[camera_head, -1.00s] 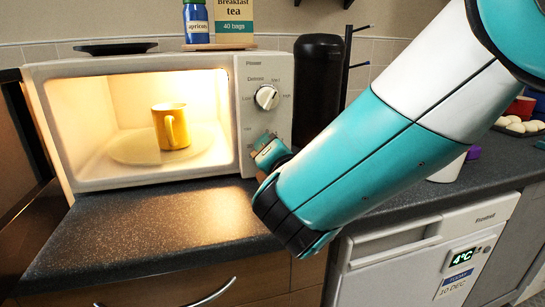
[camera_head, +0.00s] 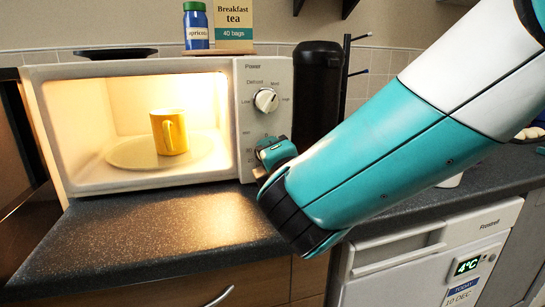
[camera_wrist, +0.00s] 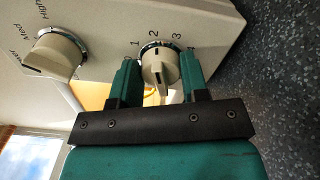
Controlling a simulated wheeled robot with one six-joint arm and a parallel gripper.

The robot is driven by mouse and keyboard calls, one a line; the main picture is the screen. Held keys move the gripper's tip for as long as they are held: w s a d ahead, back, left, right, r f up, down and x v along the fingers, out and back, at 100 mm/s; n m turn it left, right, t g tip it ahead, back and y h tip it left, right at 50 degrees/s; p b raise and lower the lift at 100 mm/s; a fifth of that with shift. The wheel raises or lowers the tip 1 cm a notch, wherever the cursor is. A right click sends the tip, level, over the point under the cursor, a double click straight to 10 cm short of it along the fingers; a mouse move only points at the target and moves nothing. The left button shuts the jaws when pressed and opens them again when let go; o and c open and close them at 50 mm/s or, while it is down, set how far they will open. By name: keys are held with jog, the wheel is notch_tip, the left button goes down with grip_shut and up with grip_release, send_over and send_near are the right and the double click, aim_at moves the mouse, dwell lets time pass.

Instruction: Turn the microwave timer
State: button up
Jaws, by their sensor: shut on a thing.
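The white microwave (camera_head: 150,188) stands on the counter with its inside lit and a yellow mug (camera_head: 169,132) on the turntable plate (camera_head: 120,154). My gripper (camera_head: 268,152) is at the lower part of the control panel and hides the timer dial in the head view. In the wrist view the cream timer dial (camera_wrist: 158,68) sits between the two teal fingers of my gripper (camera_wrist: 160,82), which is shut on it. Numbers 1, 2 and 3 show around the dial. The power dial (camera_head: 266,100) is above and also shows in the wrist view (camera_wrist: 55,55).
A dark cylinder (camera_head: 316,90) and a dark rack (camera_head: 346,80) stand right of the microwave. A blue jar (camera_head: 196,28) and a tea box (camera_head: 233,22) stand on top of it. The counter (camera_head: 150,232) in front is clear.

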jog(key=o, duration=0.9)
jog(key=shift+s, duration=0.1)
jog(key=b+v, duration=0.6)
jog(key=v, duration=1.1)
jog(key=shift+b, duration=0.3)
jog(key=shift+s+d+r, duration=0.1)
